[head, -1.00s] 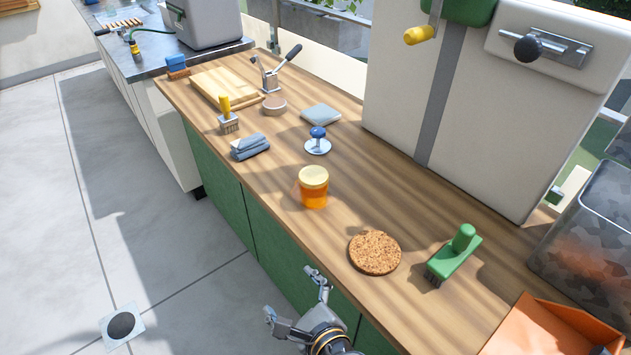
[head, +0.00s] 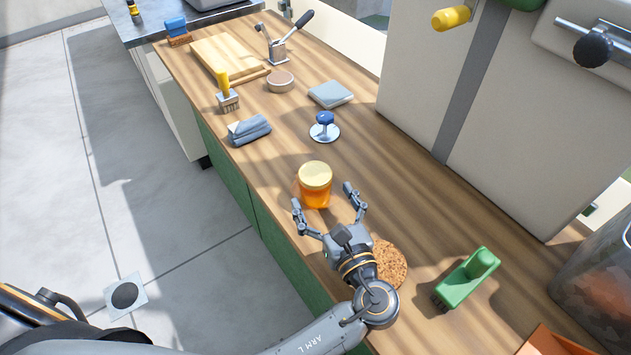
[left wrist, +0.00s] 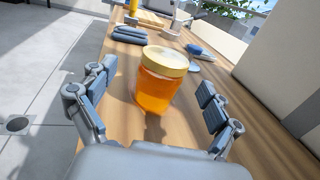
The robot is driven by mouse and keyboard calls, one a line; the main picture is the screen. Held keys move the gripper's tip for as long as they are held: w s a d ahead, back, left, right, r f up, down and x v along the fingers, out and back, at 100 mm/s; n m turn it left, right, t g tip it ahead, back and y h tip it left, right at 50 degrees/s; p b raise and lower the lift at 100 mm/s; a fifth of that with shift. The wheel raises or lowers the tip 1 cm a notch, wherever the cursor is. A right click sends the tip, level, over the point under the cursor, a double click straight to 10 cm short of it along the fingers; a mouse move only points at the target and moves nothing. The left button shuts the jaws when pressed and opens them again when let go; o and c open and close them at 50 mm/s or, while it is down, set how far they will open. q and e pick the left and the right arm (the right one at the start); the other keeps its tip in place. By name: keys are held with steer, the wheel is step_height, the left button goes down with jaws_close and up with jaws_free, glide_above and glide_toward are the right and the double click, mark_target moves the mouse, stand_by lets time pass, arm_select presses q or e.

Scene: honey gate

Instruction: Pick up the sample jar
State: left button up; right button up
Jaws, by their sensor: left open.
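The sample jar (head: 315,186) is a small amber jar with a pale gold lid, upright on the wooden counter. My left gripper (head: 328,201) is open, its two fingers pointing at the jar from the near side. In the left wrist view the jar (left wrist: 160,82) stands ahead, between and slightly beyond the fingertips (left wrist: 158,88), with a gap on both sides. No contact shows. My right gripper is not in view.
A cork mat (head: 391,265) lies partly behind my left wrist. A green brush (head: 467,279) is to its right. A blue-knobbed metal disc (head: 324,129), a folded grey cloth (head: 249,130) and a grey pad (head: 330,95) lie beyond the jar. A large pale box (head: 520,110) stands at the right.

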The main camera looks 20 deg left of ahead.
mark_target(315, 176)
arm_select(q)
steer(key=shift+w+a, duration=0.25)
steer(key=shift+w, duration=0.1)
steer(key=shift+w+a, duration=0.3)
steer(key=shift+w, duration=0.3)
steer(key=x, duration=0.3)
steer(key=shift+w+f+p, duration=0.15)
steer(key=shift+w+p, duration=0.2)
steer(key=shift+p, duration=0.05)
steer(key=shift+w+a, duration=0.2)
steer(key=shift+c, duration=0.4)
steer(key=c, duration=1.4)
steer(key=shift+c, duration=0.7)
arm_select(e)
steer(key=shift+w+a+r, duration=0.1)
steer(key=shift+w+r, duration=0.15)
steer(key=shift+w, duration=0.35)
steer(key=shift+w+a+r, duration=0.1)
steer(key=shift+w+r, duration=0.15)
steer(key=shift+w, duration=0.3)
